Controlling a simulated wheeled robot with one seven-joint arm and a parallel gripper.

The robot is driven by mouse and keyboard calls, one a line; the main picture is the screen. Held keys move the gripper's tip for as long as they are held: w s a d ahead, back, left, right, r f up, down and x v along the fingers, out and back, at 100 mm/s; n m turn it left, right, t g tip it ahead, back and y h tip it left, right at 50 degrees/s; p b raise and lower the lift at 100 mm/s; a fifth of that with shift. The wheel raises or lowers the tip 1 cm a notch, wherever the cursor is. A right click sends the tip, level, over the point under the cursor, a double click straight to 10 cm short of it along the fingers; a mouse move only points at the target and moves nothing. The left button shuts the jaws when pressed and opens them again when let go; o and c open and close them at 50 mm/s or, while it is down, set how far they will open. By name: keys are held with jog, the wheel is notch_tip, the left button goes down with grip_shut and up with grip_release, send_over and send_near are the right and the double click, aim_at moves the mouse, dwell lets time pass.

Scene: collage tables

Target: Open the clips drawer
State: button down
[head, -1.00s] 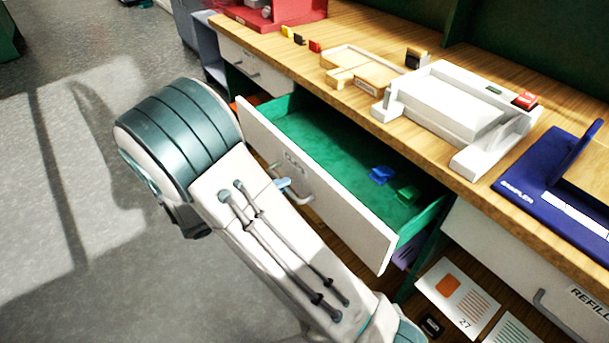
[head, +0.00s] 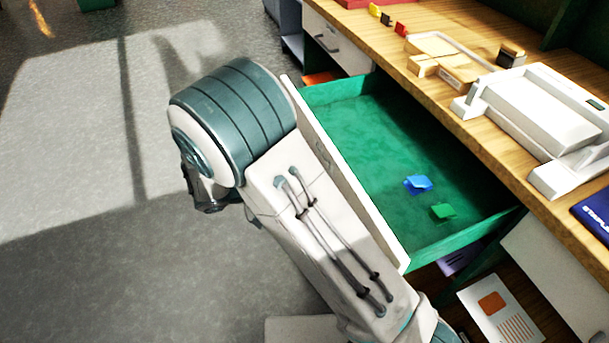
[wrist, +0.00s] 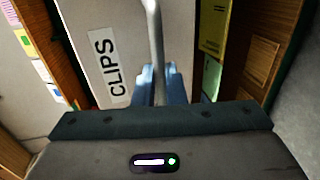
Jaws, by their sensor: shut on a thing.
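The clips drawer (head: 352,205) stands well out from the desk in the head view, with its green inside showing. A blue clip (head: 417,184) and a green clip (head: 442,211) lie on its floor. In the wrist view the white drawer front (wrist: 185,30) carries a CLIPS label (wrist: 105,67). My gripper (wrist: 160,80) is shut on the grey drawer handle (wrist: 153,35), with blue fingers on both sides of it. In the head view my arm hides the gripper and the handle.
The wooden desktop (head: 470,100) holds a wooden tray (head: 440,55), a white machine (head: 540,110) and a blue board (head: 597,212). Another drawer (head: 338,42) is at the far left end. Open floor (head: 80,170) lies left of my arm.

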jog(key=c, duration=1.5)
grip_release()
jog(key=v, duration=1.4)
jog(key=shift+f, duration=0.1)
jog(key=d+r+m+g+y+p, duration=0.1)
jog(key=d+r+g+y+p, duration=0.2)
jog(key=d+r, duration=0.35)
jog(key=d+r+m+g+y+p, duration=0.1)
jog(key=d+r+g+y+p, duration=0.15)
jog(key=d, duration=0.65)
jog(key=s+d+r+t+y+p, duration=0.1)
jog(key=s+d+r+y+p, duration=0.1)
jog(key=s+d+r+y, duration=0.1)
jog(key=s+d+r+m+t+y+p, duration=0.1)
jog(key=s+d+r+y+p, duration=0.2)
jog(key=d+r, duration=0.1)
jog(key=s+d+r+m+t+y+p, duration=0.1)
jog(key=s+d+r+y+p, duration=0.2)
jog(key=s+r, duration=0.1)
jog(key=shift+d+r, duration=0.4)
jog(key=shift+r, duration=0.3)
